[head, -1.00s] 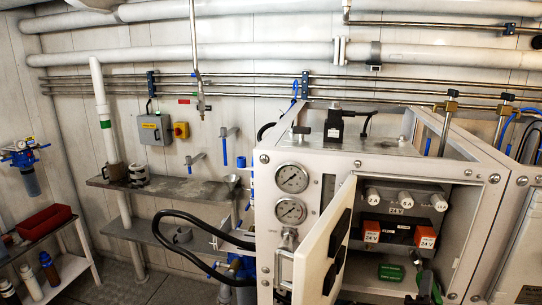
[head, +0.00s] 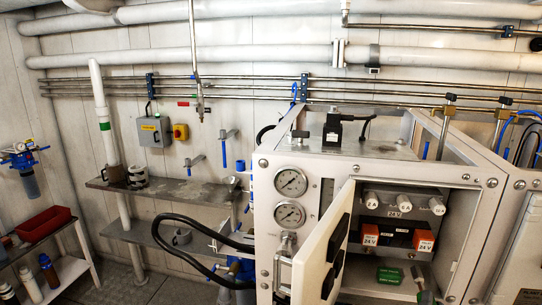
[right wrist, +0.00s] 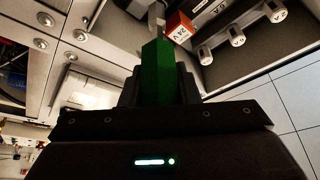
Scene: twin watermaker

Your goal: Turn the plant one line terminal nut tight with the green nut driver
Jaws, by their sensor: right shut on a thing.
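In the right wrist view the gripper (right wrist: 158,92) is shut on the green handle of the nut driver (right wrist: 158,70). The driver's grey shaft (right wrist: 156,20) runs away from the gripper toward the cabinet, and its tip is cut off by the frame. The line terminal nut cannot be made out in either view. My left gripper is not in view.
The cabinet door (head: 325,245) stands open on the left side of the opening. Inside are a row of white round fuses (head: 404,200) and orange 24 V blocks (head: 423,241). Pressure gauges (head: 290,182) sit on the left panel. A shelf (head: 170,190) stands farther left.

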